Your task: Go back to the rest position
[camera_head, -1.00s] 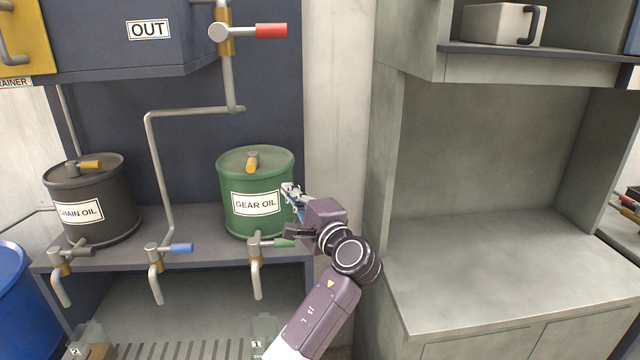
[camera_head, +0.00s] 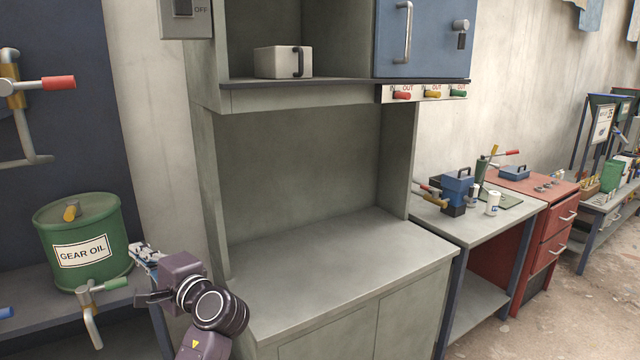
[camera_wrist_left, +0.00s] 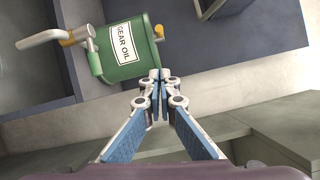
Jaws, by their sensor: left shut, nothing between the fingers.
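My left gripper (camera_head: 140,255) is at the lower left of the head view, just right of the green gear oil drum (camera_head: 82,240). Its fingers are together with nothing between them. In the left wrist view the shut fingertips (camera_wrist_left: 160,82) point toward the drum (camera_wrist_left: 120,48), with the drum's label beyond them to the left. I cannot tell from these views how wide the gap between fingertips and drum is. My right gripper is not in view.
A grey cabinet with a bare counter (camera_head: 330,265) stands right of my left arm. A tap (camera_head: 90,305) sticks out below the drum. A workbench (camera_head: 490,220) with tools and a red drawer cabinet (camera_head: 550,235) stand farther right, beside open floor.

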